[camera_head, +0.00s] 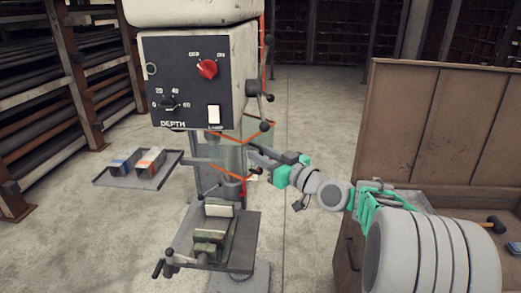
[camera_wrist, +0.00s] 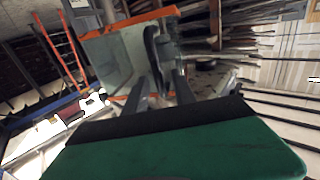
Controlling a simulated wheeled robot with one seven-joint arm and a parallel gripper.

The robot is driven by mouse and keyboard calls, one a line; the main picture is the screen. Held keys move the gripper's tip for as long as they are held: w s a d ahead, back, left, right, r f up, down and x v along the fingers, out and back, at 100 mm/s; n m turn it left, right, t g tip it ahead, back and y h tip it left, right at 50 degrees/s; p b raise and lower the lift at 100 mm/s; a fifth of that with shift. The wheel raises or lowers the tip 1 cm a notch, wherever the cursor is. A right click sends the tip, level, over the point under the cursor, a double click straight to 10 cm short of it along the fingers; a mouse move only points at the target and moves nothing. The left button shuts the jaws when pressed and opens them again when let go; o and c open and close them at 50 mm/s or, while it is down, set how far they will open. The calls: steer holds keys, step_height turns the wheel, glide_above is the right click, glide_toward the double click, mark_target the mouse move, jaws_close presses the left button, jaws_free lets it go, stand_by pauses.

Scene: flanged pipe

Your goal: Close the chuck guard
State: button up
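The chuck guard (camera_head: 229,158) is a clear panel with orange edges, below the drill press head in the head view. It also shows in the wrist view (camera_wrist: 117,56), at upper left, with an orange top edge. My gripper (camera_head: 256,164) reaches in from the right, beside the guard's right side. In the wrist view my gripper (camera_wrist: 163,84) has its two dark fingers apart, close to the guard's right part. A dark curved part stands just beyond the fingers. I cannot tell whether they touch anything. The chuck is mostly hidden in the head view.
The drill press head (camera_head: 200,80) carries a red knob, a dial and a feed handle (camera_head: 262,90). A vise (camera_head: 211,240) sits on the table below. A side tray (camera_head: 115,175) holds two small boxes. A wooden bench (camera_head: 430,130) stands right; open floor lies behind.

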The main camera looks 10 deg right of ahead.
steer(key=shift+w+a, duration=0.1)
steer(key=shift+w, duration=0.05)
jaws_close()
stand_by(1.4)
